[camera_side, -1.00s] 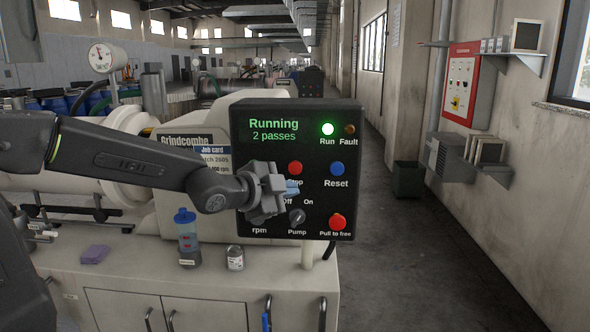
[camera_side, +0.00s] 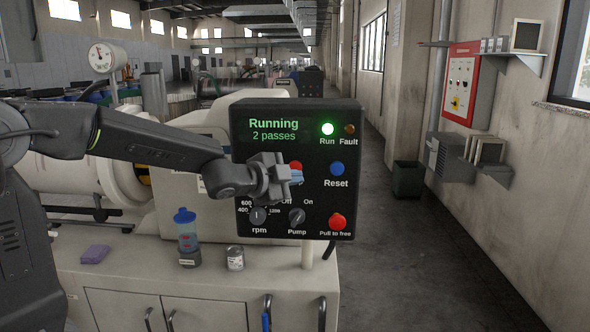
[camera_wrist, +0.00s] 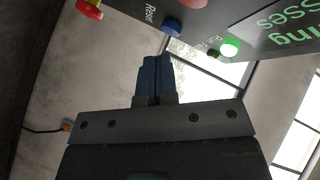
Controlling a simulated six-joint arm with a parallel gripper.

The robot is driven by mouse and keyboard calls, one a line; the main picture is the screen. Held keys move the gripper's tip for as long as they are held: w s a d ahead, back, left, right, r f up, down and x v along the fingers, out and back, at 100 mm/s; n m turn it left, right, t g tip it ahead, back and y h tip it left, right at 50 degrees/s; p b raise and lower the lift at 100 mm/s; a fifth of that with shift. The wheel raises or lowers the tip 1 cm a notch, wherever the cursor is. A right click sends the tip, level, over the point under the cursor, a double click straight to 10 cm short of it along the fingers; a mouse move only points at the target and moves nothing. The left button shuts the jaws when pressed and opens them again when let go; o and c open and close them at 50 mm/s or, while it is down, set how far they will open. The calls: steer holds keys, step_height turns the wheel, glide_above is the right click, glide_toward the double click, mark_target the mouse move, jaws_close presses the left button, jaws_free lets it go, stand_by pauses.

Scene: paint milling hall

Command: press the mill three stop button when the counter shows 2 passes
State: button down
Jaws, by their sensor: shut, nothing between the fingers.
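The dark control panel (camera_side: 315,225) reads "Running" and "2 passes" on its counter display (camera_side: 273,130). The green Run lamp (camera_side: 327,129) is lit; it also shows in the wrist view (camera_wrist: 229,50). The red stop button (camera_side: 295,165) shows only in part; my gripper hides its lower edge and label. My gripper (camera_side: 297,177) is shut and empty, its blue fingertips overlapping the space just below that button. I cannot tell whether they touch the panel.
The blue Reset button (camera_side: 337,168) is right of my gripper. Below are the rpm dial (camera_side: 258,216), Pump knob (camera_side: 297,216) and red pull-to-free button (camera_side: 337,221). A blue-capped bottle (camera_side: 186,236), a small jar (camera_side: 235,258) and a purple block (camera_side: 94,254) stand on the bench.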

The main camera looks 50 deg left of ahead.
steer(key=shift+w+a, duration=1.3)
steer(key=shift+a, duration=0.05)
stand_by(1.1)
steer(key=shift+w+a, duration=0.25)
steer(key=shift+w, duration=0.05)
steer(key=shift+w+a, duration=0.3)
steer(key=shift+a, duration=0.05)
stand_by(0.8)
steer(key=shift+s+d, duration=0.65)
stand_by(0.4)
steer(key=s+d, duration=0.3)
steer(key=shift+s+d, duration=0.25)
